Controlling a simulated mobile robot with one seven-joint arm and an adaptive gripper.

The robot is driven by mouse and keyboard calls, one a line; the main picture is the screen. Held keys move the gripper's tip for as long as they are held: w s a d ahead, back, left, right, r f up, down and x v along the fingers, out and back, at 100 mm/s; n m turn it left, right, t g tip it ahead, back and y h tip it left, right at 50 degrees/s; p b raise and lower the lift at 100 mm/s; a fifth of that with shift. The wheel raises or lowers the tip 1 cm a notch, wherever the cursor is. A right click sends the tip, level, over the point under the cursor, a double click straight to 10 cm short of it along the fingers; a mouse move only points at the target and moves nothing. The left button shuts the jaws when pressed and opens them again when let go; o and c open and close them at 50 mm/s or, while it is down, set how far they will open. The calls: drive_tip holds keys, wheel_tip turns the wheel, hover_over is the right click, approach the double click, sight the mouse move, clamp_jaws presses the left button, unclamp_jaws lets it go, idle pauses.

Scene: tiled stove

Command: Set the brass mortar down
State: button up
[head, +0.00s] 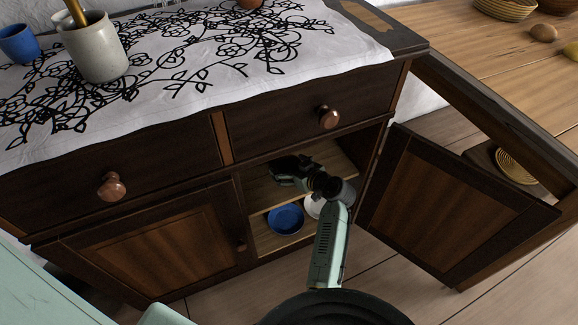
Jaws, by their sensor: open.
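My gripper (282,166) reaches into the open right-hand compartment of the dark wooden cabinet (238,142), at the level of its upper shelf (262,190). It is open, and I make out nothing between its fingers. I cannot make out a brass mortar in this view. The inside of the compartment is partly hidden by my arm and the cabinet's top edge.
The right cabinet door (445,210) stands open beside my arm; the left door (150,250) is shut. A blue bowl (286,219) and a white dish (313,207) sit below the shelf. A grey crock (97,55) and blue cup (18,44) stand on top.

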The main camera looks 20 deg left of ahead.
drive_tip(key=shift+r, duration=0.25)
drive_tip(key=v, duration=1.2)
drive_tip(key=shift+f, duration=0.1)
